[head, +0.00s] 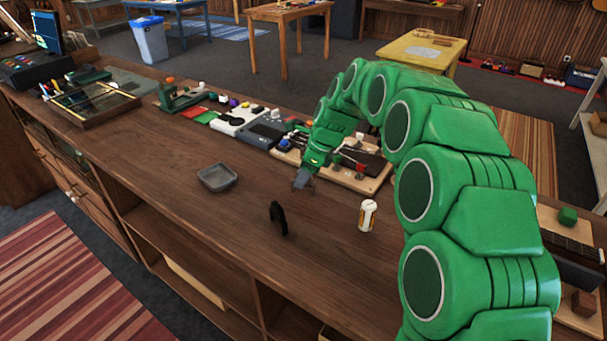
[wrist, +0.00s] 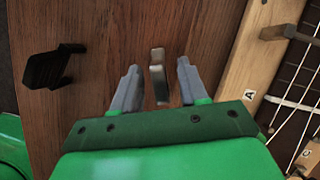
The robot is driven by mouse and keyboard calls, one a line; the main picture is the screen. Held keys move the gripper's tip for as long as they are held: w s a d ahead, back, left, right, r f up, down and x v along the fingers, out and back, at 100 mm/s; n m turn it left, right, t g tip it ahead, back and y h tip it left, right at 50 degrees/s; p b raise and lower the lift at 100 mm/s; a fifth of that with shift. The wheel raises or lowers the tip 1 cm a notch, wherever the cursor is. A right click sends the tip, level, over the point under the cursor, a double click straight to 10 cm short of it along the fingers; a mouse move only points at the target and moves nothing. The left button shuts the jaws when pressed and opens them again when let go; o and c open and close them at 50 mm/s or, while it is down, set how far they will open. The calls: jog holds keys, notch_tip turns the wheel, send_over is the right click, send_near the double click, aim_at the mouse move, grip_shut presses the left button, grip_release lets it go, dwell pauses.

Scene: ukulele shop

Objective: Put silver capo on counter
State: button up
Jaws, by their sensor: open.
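The silver capo (wrist: 157,75) shows in the wrist view as a narrow upright metal shape over the brown wooden counter (wrist: 105,30). It sits between the two grey fingers of my gripper (wrist: 157,78), with a gap on each side. My gripper is open. I cannot tell whether the capo touches the wood. In the head view my gripper (head: 303,180) is low over the counter (head: 170,220), and I cannot pick the capo out from the grey fingers there.
A black capo-like piece (head: 278,218) stands left of my gripper in the wrist view (wrist: 52,66). A grey tray (head: 217,178) and a white bottle (head: 367,215) stand nearby. A wooden board with strings (wrist: 275,70) lies close on the right. The counter's left front is clear.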

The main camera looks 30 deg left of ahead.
jog(key=v, duration=1.2)
jog(key=shift+w+d, duration=0.1)
jog(key=s+d+r+n+h, duration=0.15)
jog(key=s+d+n, duration=0.3)
jog(key=d, duration=1.05)
jog(key=s+d+r+n, duration=0.25)
jog(key=s+d, duration=0.25)
jog(key=d, duration=1)
jog(key=s+d+f+n+h, duration=0.1)
jog(key=s+d+f+n, duration=0.2)
jog(key=s+d, duration=0.7)
jog(key=s+d+f+n+h, duration=0.1)
jog(key=s+d+f+n, duration=0.2)
jog(key=s+d, duration=0.7)
jog(key=s+f, duration=0.1)
jog(key=s, duration=0.3)
jog(key=shift+s+d+n, duration=0.15)
jog(key=shift+d+n, duration=0.15)
jog(key=shift+d, duration=0.1)
